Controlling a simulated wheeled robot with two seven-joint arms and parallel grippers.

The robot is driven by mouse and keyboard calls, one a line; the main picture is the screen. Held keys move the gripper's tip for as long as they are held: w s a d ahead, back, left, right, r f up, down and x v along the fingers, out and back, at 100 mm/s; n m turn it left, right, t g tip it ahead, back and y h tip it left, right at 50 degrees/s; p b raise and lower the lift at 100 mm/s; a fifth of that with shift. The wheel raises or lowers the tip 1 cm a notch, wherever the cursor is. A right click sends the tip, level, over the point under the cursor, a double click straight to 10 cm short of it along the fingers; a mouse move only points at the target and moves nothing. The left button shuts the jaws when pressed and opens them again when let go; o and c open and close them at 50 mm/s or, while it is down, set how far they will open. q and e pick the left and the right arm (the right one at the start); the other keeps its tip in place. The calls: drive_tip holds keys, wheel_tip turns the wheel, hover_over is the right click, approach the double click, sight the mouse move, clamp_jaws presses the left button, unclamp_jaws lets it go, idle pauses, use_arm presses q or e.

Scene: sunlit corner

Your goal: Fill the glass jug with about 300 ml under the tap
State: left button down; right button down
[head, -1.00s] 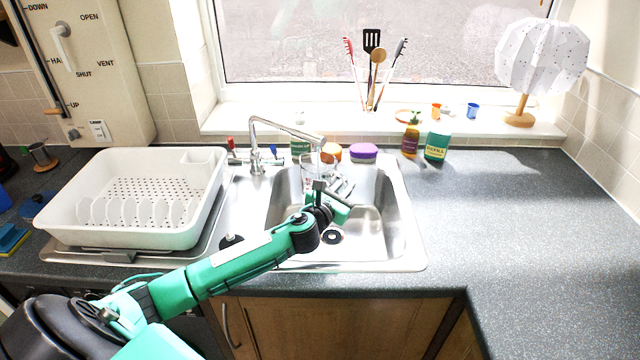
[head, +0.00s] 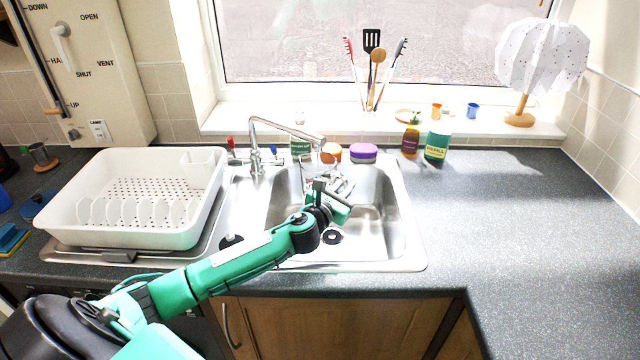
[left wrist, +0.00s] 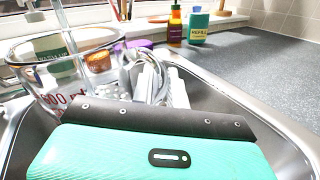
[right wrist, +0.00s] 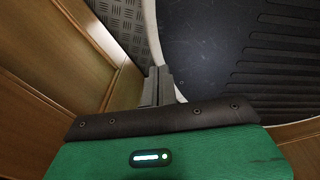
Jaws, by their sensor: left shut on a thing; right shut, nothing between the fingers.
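The glass jug (left wrist: 65,68) is upright over the sink (head: 395,225), with red measuring marks on its wall. My left gripper (head: 322,187) is shut on the jug's handle (left wrist: 158,78), which also shows between the grey fingers in the left wrist view. The tap (head: 256,145) has its spout end above the jug. A clear vertical streak, apparently running water, comes down into the jug in the left wrist view. The water level is hard to make out. My right gripper (right wrist: 158,88) is shut and empty, low down away from the sink.
A white dish rack (head: 140,205) stands left of the sink. Behind the sink are an orange-lidded jar (head: 331,153), a purple-lidded tub (head: 363,152), a brown bottle (head: 410,140) and a green refill bottle (head: 437,145). The right worktop (head: 520,220) is clear.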

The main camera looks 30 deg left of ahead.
use_arm(q)
drive_tip(key=shift+r, duration=0.1)
drive_tip(key=s+d+p, duration=0.2)
drive_tip(key=s+d, duration=0.2)
drive_tip(key=d, duration=0.2)
drive_tip(key=shift+s+d+p, duration=0.2)
drive_tip(key=shift+s+p, duration=0.1)
drive_tip(key=s+d+r+p, duration=0.1)
drive_tip(key=p, duration=0.1)
drive_tip(key=d+r+p, duration=0.1)
drive_tip(key=r+p, duration=0.1)
drive_tip(key=shift+s+d, duration=0.25)
drive_tip(key=shift+s, duration=0.15)
